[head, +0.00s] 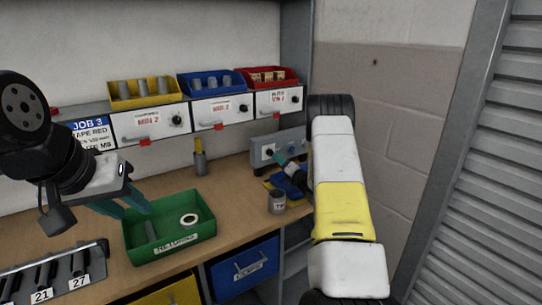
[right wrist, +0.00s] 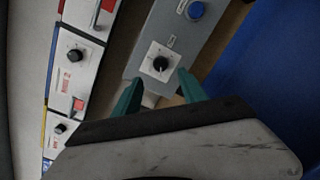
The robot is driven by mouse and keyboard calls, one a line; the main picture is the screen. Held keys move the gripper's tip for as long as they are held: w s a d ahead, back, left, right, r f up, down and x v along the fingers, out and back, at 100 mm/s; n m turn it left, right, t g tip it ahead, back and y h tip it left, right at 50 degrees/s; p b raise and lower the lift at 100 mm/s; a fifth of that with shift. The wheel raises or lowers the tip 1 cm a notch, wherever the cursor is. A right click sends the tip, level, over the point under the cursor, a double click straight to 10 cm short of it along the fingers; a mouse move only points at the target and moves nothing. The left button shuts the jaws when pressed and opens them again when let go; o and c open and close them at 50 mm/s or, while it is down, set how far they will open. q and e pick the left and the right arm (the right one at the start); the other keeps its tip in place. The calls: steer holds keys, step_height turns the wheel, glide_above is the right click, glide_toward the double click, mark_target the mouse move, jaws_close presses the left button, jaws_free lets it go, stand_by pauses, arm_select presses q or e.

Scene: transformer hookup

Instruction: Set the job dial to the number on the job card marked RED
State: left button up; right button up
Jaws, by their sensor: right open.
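The job card (head: 90,132) hangs at the left of the shelf front in the head view. It has a blue header reading JOB 3 and a line with TAPE RED; my left arm covers its lower left. The job dial (right wrist: 160,64) is a black knob on a white plate on a grey box (head: 270,149) at the back right of the bench. My right gripper (right wrist: 160,92) is open, its teal fingertips just short of the dial, one to each side, with nothing between them. My left gripper (head: 128,206) is open and empty above the green tray's left side.
A blue button (right wrist: 195,9) sits beside the dial on the grey box. The green tray (head: 196,236) holds a white ring and a grey piece. A grey can (head: 277,202) stands near my right arm. Drawers with knobs (head: 222,110) line the shelf under yellow, blue and red bins.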

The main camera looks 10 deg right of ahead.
mark_target(271, 154)
steer(key=x, duration=0.7)
steer(key=shift+w+a+f, duration=0.1)
steer(key=shift+w, duration=0.2)
jaws_close()
